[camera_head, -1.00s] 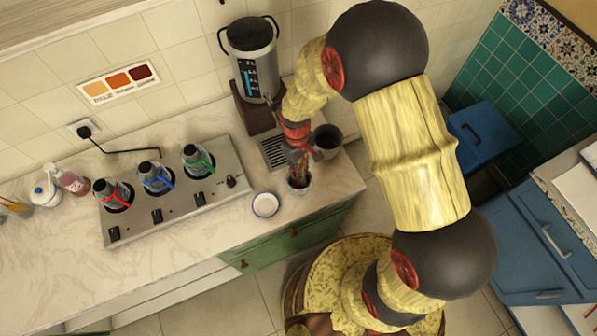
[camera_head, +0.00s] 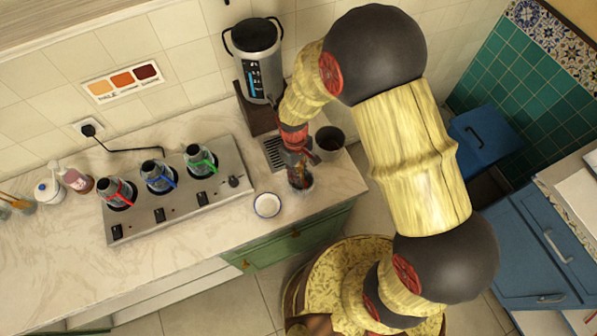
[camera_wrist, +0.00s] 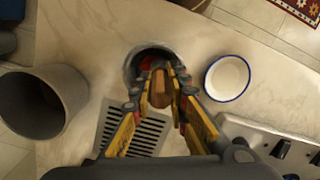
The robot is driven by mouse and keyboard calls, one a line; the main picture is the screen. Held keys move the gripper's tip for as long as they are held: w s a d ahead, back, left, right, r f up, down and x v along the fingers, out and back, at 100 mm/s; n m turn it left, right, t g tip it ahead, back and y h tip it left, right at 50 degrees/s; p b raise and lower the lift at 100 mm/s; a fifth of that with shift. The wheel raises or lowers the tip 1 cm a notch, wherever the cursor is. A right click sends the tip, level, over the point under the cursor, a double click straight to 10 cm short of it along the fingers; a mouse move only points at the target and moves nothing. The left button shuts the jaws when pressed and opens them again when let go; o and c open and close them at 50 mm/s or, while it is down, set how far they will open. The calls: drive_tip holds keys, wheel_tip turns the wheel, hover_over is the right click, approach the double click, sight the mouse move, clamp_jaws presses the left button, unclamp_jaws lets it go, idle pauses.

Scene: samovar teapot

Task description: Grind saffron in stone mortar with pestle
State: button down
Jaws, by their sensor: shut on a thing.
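The small dark mortar (camera_head: 306,184) stands on the counter near its front edge. In the wrist view its round rim (camera_wrist: 131,66) shows beyond my fingers, with some red inside at the opening. My gripper (camera_wrist: 161,90) is shut on the brown wooden pestle (camera_wrist: 161,82) and holds it over or in the mortar mouth. In the head view my gripper (camera_head: 298,170) is low, right at the mortar, and hides much of it. How deep the pestle reaches is hidden. I cannot make out separate saffron threads.
A white, blue-rimmed dish (camera_head: 267,205) is left of the mortar. A dark grey cup (camera_head: 329,141) stands behind to the right, near a drain grate (camera_head: 274,152). The samovar (camera_head: 254,62) is at the back. A panel with several bottles (camera_head: 158,177) lies left.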

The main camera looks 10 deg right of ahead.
drive_tip(key=shift+w+d+f, duration=0.1)
drive_tip(key=shift+w+d, duration=0.3)
drive_tip(key=shift+d, duration=0.45)
drive_tip(key=shift+w+a+f, duration=0.1)
drive_tip(key=shift+w+a, duration=0.4)
drive_tip(key=shift+a, duration=0.25)
drive_tip(key=shift+r, duration=0.45)
drive_tip(key=shift+s+d+r+p, duration=0.1)
drive_tip(key=shift+s+r+p, duration=0.05)
drive_tip(key=shift+r+p, duration=1)
drive_tip(key=shift+s+d+r+p, duration=0.15)
drive_tip(key=shift+r+p, duration=0.55)
drive_tip(key=shift+r, duration=0.7)
drive_tip(key=shift+s+a+r+p, duration=0.1)
drive_tip(key=shift+s+r+p, duration=0.1)
drive_tip(key=shift+r+p, duration=0.95)
drive_tip(key=shift+r, duration=0.15)
